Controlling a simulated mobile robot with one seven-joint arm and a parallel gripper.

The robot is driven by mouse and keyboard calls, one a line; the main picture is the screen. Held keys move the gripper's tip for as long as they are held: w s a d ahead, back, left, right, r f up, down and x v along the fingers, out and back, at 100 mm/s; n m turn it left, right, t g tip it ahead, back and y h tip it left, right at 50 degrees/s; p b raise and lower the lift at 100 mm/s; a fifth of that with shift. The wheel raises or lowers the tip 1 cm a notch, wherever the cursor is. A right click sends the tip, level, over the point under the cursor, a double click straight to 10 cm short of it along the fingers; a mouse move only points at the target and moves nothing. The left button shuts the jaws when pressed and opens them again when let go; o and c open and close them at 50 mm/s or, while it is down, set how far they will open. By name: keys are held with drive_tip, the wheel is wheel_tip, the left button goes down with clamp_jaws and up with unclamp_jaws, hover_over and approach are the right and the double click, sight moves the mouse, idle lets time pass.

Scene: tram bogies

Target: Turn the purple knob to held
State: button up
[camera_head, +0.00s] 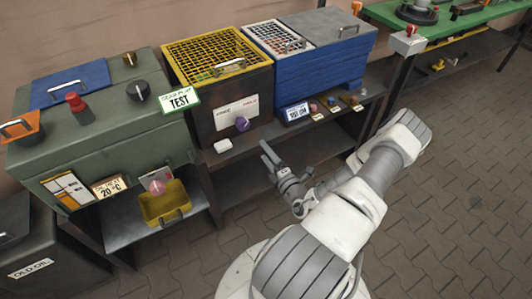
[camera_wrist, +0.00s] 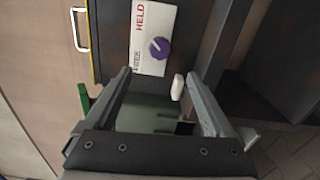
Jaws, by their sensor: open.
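The purple knob (camera_head: 242,123) sits on the front of a dark box with a yellow grille lid. It also shows in the wrist view (camera_wrist: 160,49), with a pale pointer mark toward its upper left. A white plate (camera_wrist: 146,62) lies behind it, with red HELD at one end and a smaller dark word, hard to read, at the other. HELD is to the right in the head view. My gripper (camera_head: 267,152) is open and empty, in front of the box and below right of the knob. In the wrist view its fingertips (camera_wrist: 158,77) are apart from the knob.
A small white block (camera_head: 222,146) lies on the shelf edge below the knob. A green cabinet (camera_head: 100,125) with a TEST sign stands left, a blue chest (camera_head: 315,75) right. Small knobs and tags (camera_head: 335,105) line the shelf. The floor in front is clear.

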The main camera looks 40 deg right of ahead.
drive_tip(key=shift+s, duration=0.45)
drive_tip(key=shift+a, duration=0.1)
drive_tip(key=w+a+r+n+g+y+p, duration=0.1)
drive_tip(key=w+a+r+n+g+y, duration=0.3)
drive_tip(key=a+r+n+y, duration=1.2)
drive_tip(key=s+a+r+n+g+p, duration=0.1)
drive_tip(key=s+a+r+n+g, duration=0.2)
drive_tip(key=a+n+g, duration=0.45)
drive_tip(key=s+a+r+n+g, duration=0.3)
drive_tip(key=n+g, duration=0.1)
drive_tip(key=n, duration=0.7)
drive_tip(key=s+r+n+t+h+p, duration=0.1)
drive_tip(key=s+r+n+h+p, duration=0.1)
drive_tip(key=s+r+n+h, duration=0.4)
drive_tip(key=s+r+n+t+h+p, duration=0.1)
drive_tip(key=s+r+n+h, duration=0.5)
drive_tip(key=r+n, duration=0.8)
drive_tip(key=shift+s+d+r+t+h+p, duration=0.3)
drive_tip(key=shift+s+r+t+h+p, duration=0.05)
drive_tip(key=shift+r+h, duration=0.2)
drive_tip(key=shift+s+d+r+n+t, duration=0.2)
drive_tip(key=shift+r+n+t, duration=0.1)
drive_tip(key=shift+r, duration=0.15)
